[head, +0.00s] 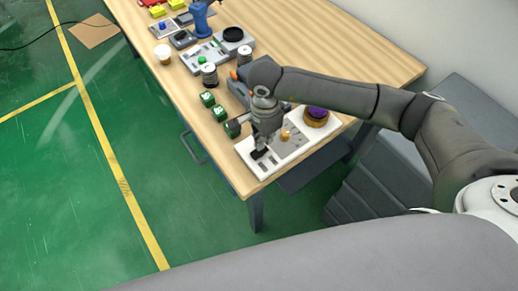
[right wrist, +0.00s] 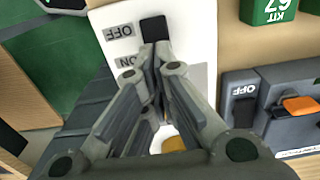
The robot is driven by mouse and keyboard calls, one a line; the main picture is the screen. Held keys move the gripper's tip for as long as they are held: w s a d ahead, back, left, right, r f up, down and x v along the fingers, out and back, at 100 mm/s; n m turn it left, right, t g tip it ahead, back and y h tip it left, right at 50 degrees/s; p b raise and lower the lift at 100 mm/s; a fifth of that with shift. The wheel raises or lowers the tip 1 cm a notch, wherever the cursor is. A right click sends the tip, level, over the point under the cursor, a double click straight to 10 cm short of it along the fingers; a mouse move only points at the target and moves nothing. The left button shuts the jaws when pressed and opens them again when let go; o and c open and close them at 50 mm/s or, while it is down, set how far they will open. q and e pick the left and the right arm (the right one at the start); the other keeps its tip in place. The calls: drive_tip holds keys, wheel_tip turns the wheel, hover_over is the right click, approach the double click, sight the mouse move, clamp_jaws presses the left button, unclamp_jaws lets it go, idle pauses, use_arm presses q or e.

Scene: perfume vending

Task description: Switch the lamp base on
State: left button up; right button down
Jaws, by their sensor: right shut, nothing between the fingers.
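The lamp base appears to be the long white board at the near end of the table; its white edge shows in the head view (head: 245,152). In the right wrist view its white face (right wrist: 117,28) carries upside-down OFF and ON labels beside a black switch (right wrist: 154,28). My right gripper (head: 261,153) is shut and empty, pointing down at the board. In the right wrist view its fingertips (right wrist: 157,52) are together right by the switch's lower end; I cannot tell whether they touch it. The fingers hide part of the board and the switch's surroundings. My left gripper is not in view.
Green boxes (head: 218,111) stand near the table's left edge. A grey unit with a black and an orange switch (right wrist: 298,105) lies beside the board. A round purple-topped item (head: 317,113) is at the board's far right.

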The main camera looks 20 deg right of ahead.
drive_tip(key=shift+f+b, duration=1.35)
drive_tip(key=shift+b, duration=0.05)
idle(0.9)
drive_tip(key=shift+r, duration=0.2)
drive_tip(key=shift+w+r+p, duration=0.1)
drive_tip(key=shift+r+p, duration=0.35)
drive_tip(key=shift+r, duration=0.1)
drive_tip(key=shift+r+p, duration=1.15)
drive_tip(key=shift+r, duration=1.7)
